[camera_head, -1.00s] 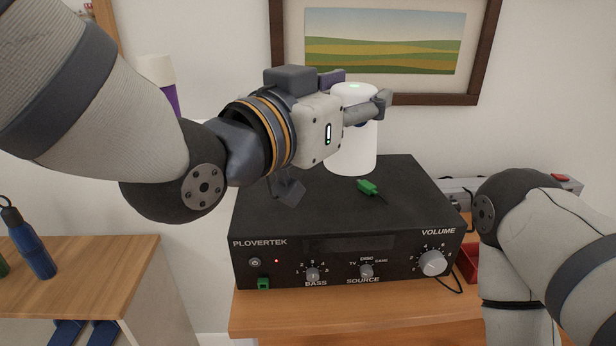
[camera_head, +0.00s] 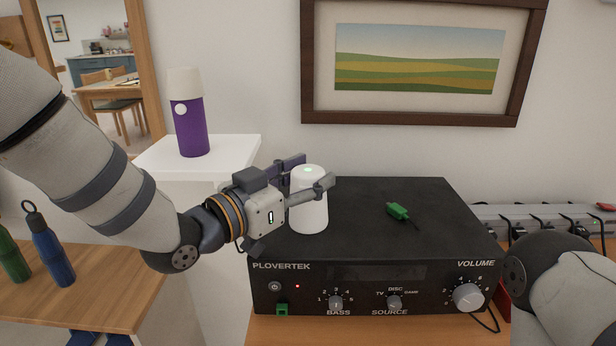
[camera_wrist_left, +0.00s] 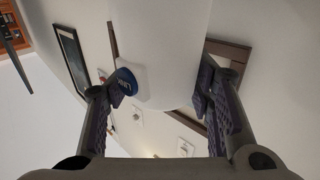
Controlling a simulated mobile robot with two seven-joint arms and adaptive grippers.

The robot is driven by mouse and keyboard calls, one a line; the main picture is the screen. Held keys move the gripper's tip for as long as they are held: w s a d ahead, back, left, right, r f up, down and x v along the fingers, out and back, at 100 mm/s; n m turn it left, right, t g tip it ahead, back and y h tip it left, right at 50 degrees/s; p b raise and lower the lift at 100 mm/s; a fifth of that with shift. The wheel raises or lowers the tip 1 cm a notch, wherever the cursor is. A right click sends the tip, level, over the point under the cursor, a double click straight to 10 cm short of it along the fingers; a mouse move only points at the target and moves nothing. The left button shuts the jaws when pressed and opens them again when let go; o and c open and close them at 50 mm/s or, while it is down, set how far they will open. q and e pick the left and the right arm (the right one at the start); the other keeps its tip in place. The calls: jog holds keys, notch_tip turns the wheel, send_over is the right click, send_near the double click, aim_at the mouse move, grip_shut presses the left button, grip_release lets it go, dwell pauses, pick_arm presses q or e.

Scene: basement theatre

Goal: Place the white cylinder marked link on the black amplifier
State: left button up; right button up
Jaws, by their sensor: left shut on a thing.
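My right gripper is out of view; only my right arm shows at the lower right.
A green connector (camera_head: 397,211) with a cable lies on the amplifier's top, right of the cylinder. A purple flask (camera_head: 189,120) stands on a white pedestal (camera_head: 232,150) at the left. A power strip (camera_head: 545,213) lies behind my right arm. The amplifier's right top is mostly clear.

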pick_arm(q)
jog(key=shift+s+r, duration=0.1)
jog(key=o, duration=1.4)
jog(key=shift+r, duration=0.15)
jog(key=p+v, duration=0.1)
jog(key=v, duration=1)
jog(key=shift+s+a, duration=0.35)
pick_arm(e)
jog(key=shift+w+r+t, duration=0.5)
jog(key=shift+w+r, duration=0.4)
